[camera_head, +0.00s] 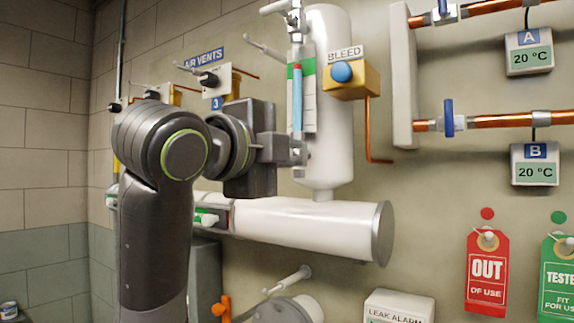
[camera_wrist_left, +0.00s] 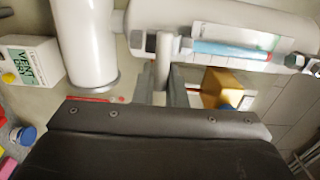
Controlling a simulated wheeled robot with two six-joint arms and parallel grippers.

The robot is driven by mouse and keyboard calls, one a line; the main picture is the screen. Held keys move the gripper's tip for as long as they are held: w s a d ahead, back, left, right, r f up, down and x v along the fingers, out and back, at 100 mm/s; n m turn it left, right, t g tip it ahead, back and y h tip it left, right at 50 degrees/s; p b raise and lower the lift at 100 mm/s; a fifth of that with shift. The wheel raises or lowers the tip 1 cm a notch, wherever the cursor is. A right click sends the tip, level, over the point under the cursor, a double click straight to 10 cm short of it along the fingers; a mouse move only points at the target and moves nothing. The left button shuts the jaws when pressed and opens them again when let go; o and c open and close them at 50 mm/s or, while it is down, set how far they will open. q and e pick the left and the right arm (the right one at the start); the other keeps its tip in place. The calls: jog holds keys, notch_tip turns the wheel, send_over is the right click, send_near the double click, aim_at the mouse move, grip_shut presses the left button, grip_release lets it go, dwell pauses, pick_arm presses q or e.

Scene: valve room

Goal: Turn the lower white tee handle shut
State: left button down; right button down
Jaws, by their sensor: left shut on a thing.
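A white upright vessel (camera_head: 332,100) carries a level gauge (camera_head: 297,95) with a blue column and a red top. My left gripper (camera_head: 287,149) is at the gauge's lower fitting and hides most of that fitting. In the left wrist view, the gripper's fingers (camera_wrist_left: 164,86) are shut on the lower white tee handle (camera_wrist_left: 163,49), a pale bar standing out from a metal fitting beside the gauge tube (camera_wrist_left: 235,50). The handle's exact angle is hard to tell. An upper white tee handle (camera_head: 275,6) shows at the gauge's top. My right gripper is not in view.
A yellow bleed block (camera_head: 352,78) with a blue knob is right of the gauge. A thick white horizontal cylinder (camera_head: 310,226) runs just below the gripper. The air vents panel (camera_head: 212,83) is left. Copper pipes (camera_head: 500,121) and tags (camera_head: 487,272) are farther right.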

pick_arm(q)
jog(key=shift+f, duration=0.1)
dwell(0.5)
jog(key=c, duration=1.5)
grip_release()
jog(key=b+v, duration=0.5)
jog(key=v, duration=1.2)
jog(key=shift+s+a, duration=0.1)
jog(key=shift+s, duration=0.1)
